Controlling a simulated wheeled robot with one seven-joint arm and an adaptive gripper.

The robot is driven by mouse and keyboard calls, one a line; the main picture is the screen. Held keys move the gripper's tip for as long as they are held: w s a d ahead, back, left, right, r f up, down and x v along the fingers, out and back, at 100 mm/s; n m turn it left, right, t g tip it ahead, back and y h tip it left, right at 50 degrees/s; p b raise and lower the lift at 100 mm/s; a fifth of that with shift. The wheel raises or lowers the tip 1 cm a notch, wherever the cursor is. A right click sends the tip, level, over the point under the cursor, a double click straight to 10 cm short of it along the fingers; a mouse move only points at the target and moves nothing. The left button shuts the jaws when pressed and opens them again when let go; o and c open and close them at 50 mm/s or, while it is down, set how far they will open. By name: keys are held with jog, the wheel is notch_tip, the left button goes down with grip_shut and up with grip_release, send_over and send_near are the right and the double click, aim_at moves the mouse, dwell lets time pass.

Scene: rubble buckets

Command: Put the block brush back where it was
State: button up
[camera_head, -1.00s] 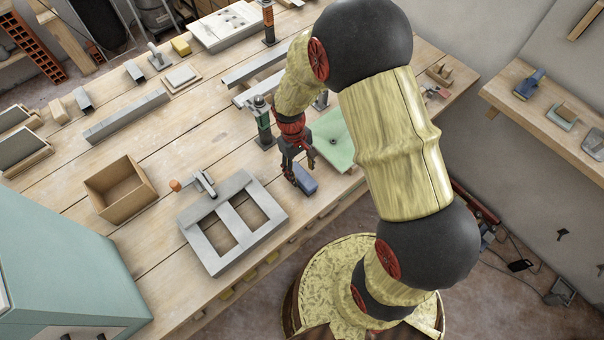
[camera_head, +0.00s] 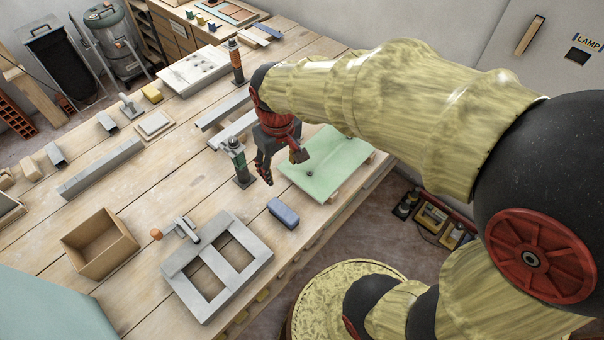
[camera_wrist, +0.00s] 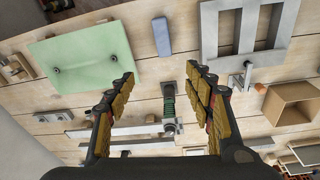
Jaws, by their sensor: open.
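The block brush, a small blue-grey block (camera_head: 283,213), lies on the wooden workbench between the grey two-opening frame and the pale green board. It also shows in the wrist view (camera_wrist: 161,36), beyond my fingertips and apart from them. My gripper (camera_head: 283,168) is open and empty above the bench, behind the brush and near the green board's left edge. In the wrist view both fingers of my gripper (camera_wrist: 160,82) are spread wide with nothing between them that they touch.
The pale green board (camera_head: 325,160) lies right of my gripper. A green bottle-like tool (camera_head: 239,162) stands close on its left. The grey frame (camera_head: 218,266), a clamp-like tool (camera_head: 184,230) and an open cardboard box (camera_head: 100,243) are nearer. Grey bars (camera_head: 232,130) lie behind.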

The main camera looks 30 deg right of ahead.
jog(key=s+r+m+t, duration=0.2)
jog(key=s+r+t, duration=0.2)
jog(key=s+r, duration=0.7)
jog(key=shift+s, duration=0.45)
jog(key=shift+d+f, duration=0.1)
notch_tip(320, 180, down, 4)
jog(key=b, duration=0.4)
jog(key=shift+f+b, duration=0.2)
jog(key=shift+b, duration=0.1)
